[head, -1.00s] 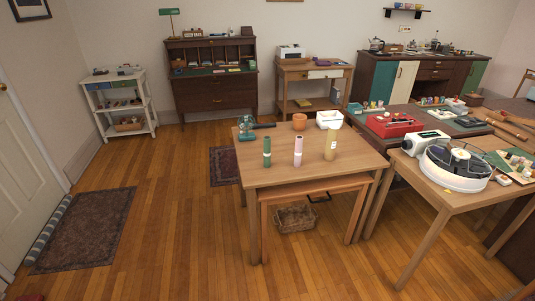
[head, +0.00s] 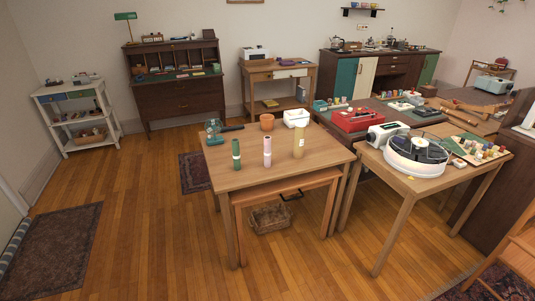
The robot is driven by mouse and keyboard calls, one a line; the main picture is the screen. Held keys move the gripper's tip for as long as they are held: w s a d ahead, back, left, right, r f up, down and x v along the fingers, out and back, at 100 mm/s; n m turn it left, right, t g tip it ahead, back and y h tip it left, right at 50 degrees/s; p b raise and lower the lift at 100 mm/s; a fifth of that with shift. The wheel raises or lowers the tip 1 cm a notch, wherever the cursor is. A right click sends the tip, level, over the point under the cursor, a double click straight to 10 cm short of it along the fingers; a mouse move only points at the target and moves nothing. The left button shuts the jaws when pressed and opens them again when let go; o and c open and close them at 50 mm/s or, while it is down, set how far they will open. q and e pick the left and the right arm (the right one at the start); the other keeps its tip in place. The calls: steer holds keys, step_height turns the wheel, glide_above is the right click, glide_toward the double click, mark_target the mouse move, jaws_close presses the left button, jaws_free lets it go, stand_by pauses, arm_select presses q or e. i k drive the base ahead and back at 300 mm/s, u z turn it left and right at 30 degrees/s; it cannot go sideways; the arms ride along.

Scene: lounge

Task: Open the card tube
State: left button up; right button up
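Three upright tubes stand on the wooden table in the middle of the head view. I cannot tell for certain which is the card tube. All stand apart from each other on the wooden table (head: 270,175), some way ahead of me. Neither of my grippers shows in the view.
A side table (head: 400,183) with a round white machine (head: 415,156) stands to the right. Bare floor (head: 150,220) lies left and in front.

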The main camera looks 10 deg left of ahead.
mark_target(299, 142)
steer(key=z, duration=0.1)
steer(key=k, duration=0.4)
steer(key=u, duration=0.9)
steer(key=i, duration=1.8)
steer(key=z, duration=1)
steer(key=i, duration=0.5)
steer(key=z, duration=0.3)
